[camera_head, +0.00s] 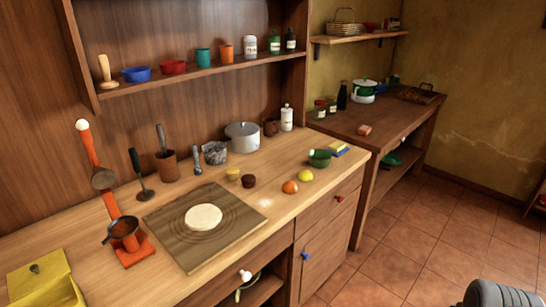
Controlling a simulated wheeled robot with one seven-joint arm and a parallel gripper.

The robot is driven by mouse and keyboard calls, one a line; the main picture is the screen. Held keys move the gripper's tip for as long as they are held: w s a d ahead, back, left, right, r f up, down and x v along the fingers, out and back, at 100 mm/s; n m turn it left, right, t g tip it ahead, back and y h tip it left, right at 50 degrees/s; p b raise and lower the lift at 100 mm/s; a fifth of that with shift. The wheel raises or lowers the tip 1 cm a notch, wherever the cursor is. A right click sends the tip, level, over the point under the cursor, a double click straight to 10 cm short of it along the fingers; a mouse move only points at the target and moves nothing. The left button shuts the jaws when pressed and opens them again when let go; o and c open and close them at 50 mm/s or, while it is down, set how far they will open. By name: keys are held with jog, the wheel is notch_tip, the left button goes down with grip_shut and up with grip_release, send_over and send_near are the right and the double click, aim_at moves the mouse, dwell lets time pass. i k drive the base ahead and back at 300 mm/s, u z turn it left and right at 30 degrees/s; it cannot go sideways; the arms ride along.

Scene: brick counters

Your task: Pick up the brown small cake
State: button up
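The brown small cake (249,181) appears as a small dark brown round item on the wooden counter (330,165), right of the middle. It sits upright beside a small yellow round item (232,174), just behind the wooden board's right corner. Nothing covers it.
A board (173,226) with pale dough (203,217) lies in front. An orange fruit (290,187), a yellow fruit (305,175) and a green bowl (319,158) stand to the right. A grey pot (243,137) and a grey mortar (215,153) are behind.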

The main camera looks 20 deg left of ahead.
aim_at(248, 180)
jog(key=i, duration=2.45)
jog(key=u, duration=5.05)
